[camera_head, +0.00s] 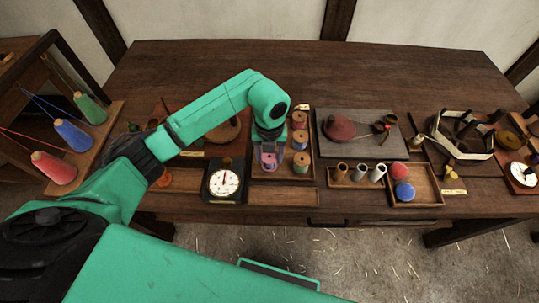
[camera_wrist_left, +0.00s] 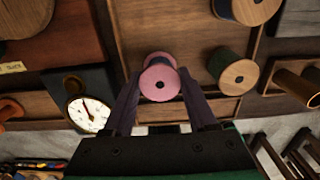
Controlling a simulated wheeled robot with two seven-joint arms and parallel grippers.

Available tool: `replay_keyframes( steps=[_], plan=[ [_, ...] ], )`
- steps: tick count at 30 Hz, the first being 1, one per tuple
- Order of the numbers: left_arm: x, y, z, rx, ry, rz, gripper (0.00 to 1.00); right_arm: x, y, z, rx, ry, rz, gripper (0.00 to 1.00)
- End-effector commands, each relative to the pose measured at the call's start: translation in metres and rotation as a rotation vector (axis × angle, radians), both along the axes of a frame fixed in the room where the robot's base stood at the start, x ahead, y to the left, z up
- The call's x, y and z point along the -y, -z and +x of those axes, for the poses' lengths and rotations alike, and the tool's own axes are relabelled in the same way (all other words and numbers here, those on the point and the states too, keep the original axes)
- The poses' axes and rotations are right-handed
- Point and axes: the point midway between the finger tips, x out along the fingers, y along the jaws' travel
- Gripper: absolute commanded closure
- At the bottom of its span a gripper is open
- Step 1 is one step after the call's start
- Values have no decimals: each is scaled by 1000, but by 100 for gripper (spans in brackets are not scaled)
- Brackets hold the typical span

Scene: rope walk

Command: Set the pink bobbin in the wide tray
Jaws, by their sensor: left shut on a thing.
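The pink bobbin (camera_wrist_left: 160,82) is between the two fingers of my left gripper (camera_wrist_left: 158,100) in the left wrist view, its round pink end facing the camera. In the head view my left gripper (camera_head: 268,164) is shut on it at the lower left of a wooden tray (camera_wrist_left: 200,30) that holds several other bobbins along its right side. The bobbin shows over the bare left part of this tray. I cannot tell whether it touches the floor. My right gripper is not in view.
A bobbin (camera_head: 301,162) with tan ends stands close right of the gripper. A dial scale (camera_head: 225,182) is close on the left. A shallow empty wooden tray (camera_head: 283,197) lies along the front.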

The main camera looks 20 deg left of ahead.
Motion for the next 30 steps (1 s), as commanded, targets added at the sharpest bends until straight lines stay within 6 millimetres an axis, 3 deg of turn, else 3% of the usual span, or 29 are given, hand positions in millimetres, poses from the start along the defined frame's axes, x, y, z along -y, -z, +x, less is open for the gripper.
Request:
replay_keyframes(
  steps=[8, 9, 11, 12, 18, 19, 26, 30],
  plan=[
    [0, 2, 1, 1, -1, 0, 74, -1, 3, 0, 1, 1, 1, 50],
    [0, 2, 1, 1, 0, 0, 35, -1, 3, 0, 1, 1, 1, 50],
    [0, 2, 1, 1, 0, 0, 12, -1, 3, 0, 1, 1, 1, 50],
    [0, 2, 1, 1, 0, 0, 7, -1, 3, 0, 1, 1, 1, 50],
    [0, 2, 0, 0, 0, 0, 7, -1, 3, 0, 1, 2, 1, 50],
    [0, 2, 0, 0, 0, 0, 0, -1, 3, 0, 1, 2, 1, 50],
    [0, 2, 0, 0, 0, 0, 0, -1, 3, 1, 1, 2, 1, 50],
    [0, -10, 1, 2, 0, 0, 0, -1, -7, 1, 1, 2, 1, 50]
  ],
)
